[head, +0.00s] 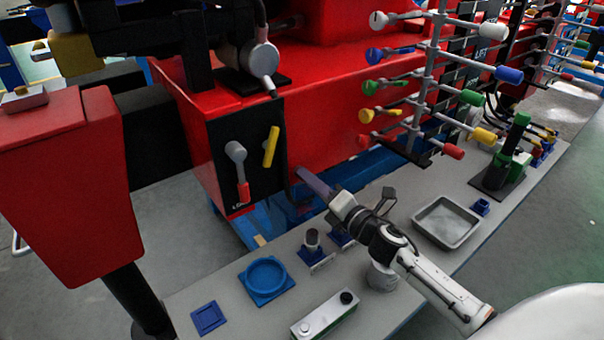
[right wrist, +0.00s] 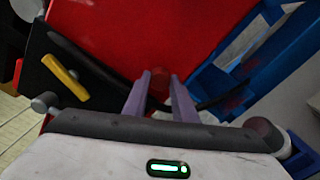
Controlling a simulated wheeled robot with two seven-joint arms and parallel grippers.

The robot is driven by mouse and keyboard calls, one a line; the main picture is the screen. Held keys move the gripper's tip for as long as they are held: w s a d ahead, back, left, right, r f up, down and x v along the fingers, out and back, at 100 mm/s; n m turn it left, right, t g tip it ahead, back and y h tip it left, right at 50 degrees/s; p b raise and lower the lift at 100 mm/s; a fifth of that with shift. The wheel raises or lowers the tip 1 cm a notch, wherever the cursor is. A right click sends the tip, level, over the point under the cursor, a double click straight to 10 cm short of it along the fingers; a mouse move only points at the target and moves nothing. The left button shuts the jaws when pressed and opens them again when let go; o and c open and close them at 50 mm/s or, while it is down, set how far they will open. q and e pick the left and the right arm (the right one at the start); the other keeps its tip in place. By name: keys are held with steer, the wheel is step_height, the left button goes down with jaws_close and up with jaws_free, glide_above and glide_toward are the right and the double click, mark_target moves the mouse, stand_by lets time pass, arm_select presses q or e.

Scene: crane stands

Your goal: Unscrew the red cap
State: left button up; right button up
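The red cap (right wrist: 160,79) is a small round red thing on the red machine face. In the right wrist view it shows between and just beyond my fingertips. In the head view I cannot pick it out; my gripper and the same-coloured machine are around that spot. My right gripper (head: 304,174) reaches from the lower right to the lower part of the red machine. In the right wrist view its two purple fingers (right wrist: 160,75) stand apart, with a gap between them. Contact with the cap cannot be made out. My left gripper is not in view.
A black panel (head: 253,150) with a grey-red lever and yellow handle is left of the fingers. Blue beams (head: 375,167) run to the right. The grey table (head: 230,290) below holds a blue round holder (head: 266,278), a metal tray (head: 447,222) and small fixtures. Coloured-tipped rods (head: 425,85) stick out upper right.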

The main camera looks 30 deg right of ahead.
jaws_close()
steer(key=n+b, duration=0.1)
steer(key=n, duration=0.4)
steer(key=shift+s, duration=0.1)
steer(key=n+b, duration=0.1)
steer(key=n, duration=0.4)
